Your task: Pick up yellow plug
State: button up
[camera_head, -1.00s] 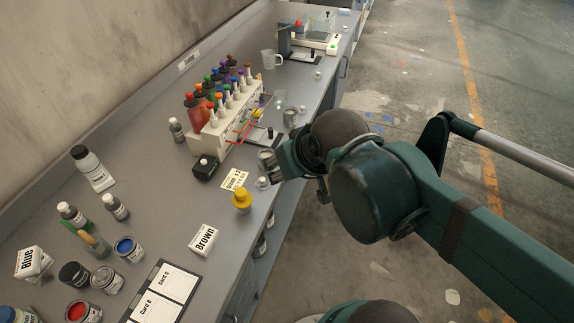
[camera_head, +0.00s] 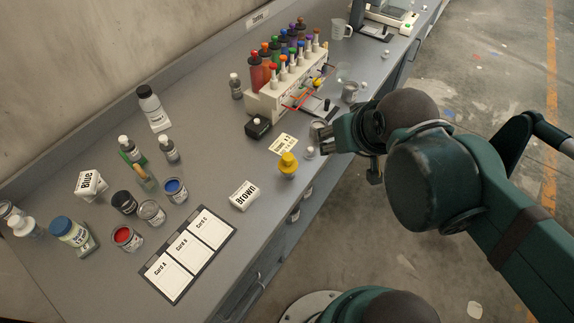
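A white "Brown" box (camera_head: 244,196) stands left of the plug. The rack of colored bottles (camera_head: 283,97) and a black box (camera_head: 258,128) stand farther back. Paint jars and a card board (camera_head: 188,254) lie left.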

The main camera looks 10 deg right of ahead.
jog(key=shift+o, duration=0.3)
dwell(0.4)
jog(key=n+g+p, duration=0.6)
jog(key=n+p, duration=0.2)
jog(key=n, duration=0.2)
send_over(287, 156)
jog(key=d, duration=0.3)
jog(key=shift+a+f, duration=0.15)
jog(key=shift+f, duration=1.8)
jog(key=shift+a+f, duration=0.1)
jog(key=shift+f, duration=1.8)
jog(key=shift+w+a+f+n, duration=0.1)
jog(key=shift+a+f+n, duration=0.6)
jog(key=shift+f, duration=0.2)
jog(key=shift+a+f+n+g+p, duration=0.3)
jog(key=shift+f+n+p, duration=0.05)
jog(key=shift+f, duration=0.15)
jog(key=shift+a+f+n+g+p, duration=0.25)
jog(key=shift+f+n+g+p, duration=0.1)
jog(key=shift+f, duration=0.15)
jog(key=shift+f, duration=1.3)
jog(key=shift+f+b, duration=0.1)
jog(key=shift+b, duration=0.2)
